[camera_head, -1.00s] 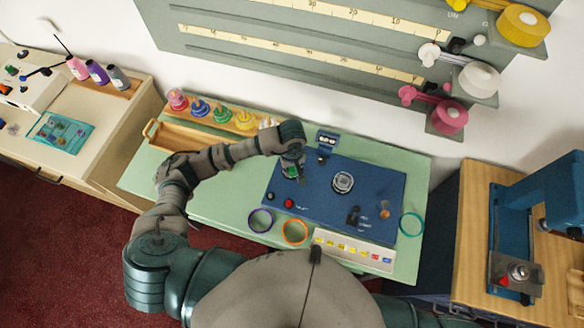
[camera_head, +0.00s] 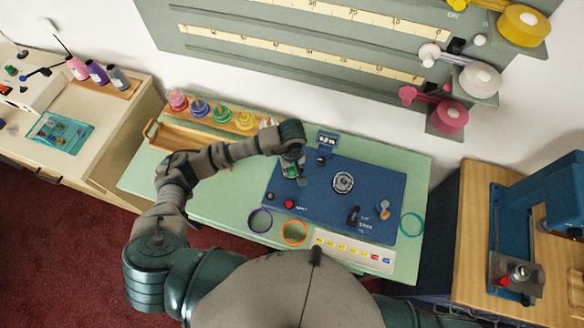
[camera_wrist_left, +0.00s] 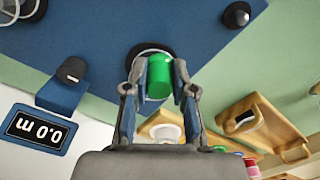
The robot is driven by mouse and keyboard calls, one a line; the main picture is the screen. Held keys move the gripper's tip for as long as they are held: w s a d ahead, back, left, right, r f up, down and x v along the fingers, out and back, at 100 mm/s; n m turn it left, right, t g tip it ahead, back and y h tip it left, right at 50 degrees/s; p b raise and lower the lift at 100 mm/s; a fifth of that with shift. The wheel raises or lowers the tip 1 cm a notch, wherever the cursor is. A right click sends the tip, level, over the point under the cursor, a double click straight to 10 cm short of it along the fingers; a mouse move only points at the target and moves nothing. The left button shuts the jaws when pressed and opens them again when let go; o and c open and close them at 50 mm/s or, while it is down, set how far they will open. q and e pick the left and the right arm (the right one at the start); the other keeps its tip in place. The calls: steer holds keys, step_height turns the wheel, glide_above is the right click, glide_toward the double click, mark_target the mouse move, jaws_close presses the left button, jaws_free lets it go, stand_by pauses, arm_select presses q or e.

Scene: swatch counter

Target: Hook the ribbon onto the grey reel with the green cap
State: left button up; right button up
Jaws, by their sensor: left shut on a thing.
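My left gripper (camera_wrist_left: 160,88) is shut on a green cap (camera_wrist_left: 159,78), a short cylinder between its two fingers in the left wrist view. Behind the cap is a dark round piece with a pale ring (camera_wrist_left: 136,52) on the blue board; I cannot tell whether the cap touches it. In the head view the left gripper (camera_head: 294,174) is over the left part of the blue board (camera_head: 325,200), and only a bit of green shows there. I cannot make out a grey reel body or a loose ribbon for certain. My right gripper is out of view.
A round metal piece (camera_head: 343,182) sits mid-board, near a small display (camera_head: 327,140). Purple (camera_head: 260,220), orange (camera_head: 294,232) and teal (camera_head: 412,224) rings lie around the board. Several coloured spools stand in a row (camera_head: 222,115) behind my arm.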

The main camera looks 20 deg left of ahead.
arm_select(q)
steer(key=shift+w+r+p, duration=0.1)
steer(key=shift+r+p, duration=0.8)
steer(key=shift+r, duration=1.45)
